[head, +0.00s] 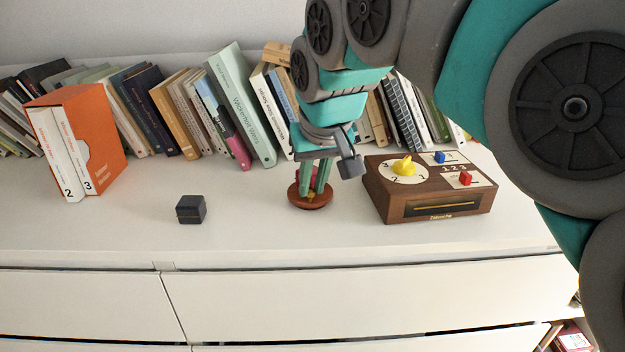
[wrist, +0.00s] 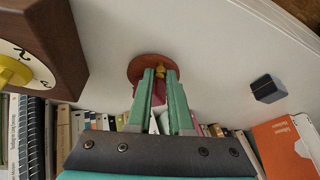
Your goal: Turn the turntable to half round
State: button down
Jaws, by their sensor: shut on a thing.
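The turntable (head: 297,200) is a small round reddish-brown disc on the white top, left of a wooden box. It also shows in the wrist view (wrist: 138,68), with a small yellow mark (wrist: 160,70) near its edge. My gripper (head: 317,188) points down over the disc. In the wrist view my gripper's two green fingers (wrist: 160,78) are shut on a dark red piece (wrist: 158,92) standing on the disc. The fingers hide most of that piece and part of the disc, so I cannot tell its full shape.
The wooden box (head: 437,209) with a yellow knob (head: 404,165) and red and blue pieces stands close on the right. A small black cube (head: 190,209) lies to the left. An orange slipcase (head: 100,130) and a row of books stand behind. The front left top is clear.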

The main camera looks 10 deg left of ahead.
dwell(0.4)
jog(key=c, duration=0.8)
grip_release()
jog(key=shift+r, duration=0.15)
jog(key=shift+v, duration=3.8)
jog(key=shift+s+d, duration=0.1)
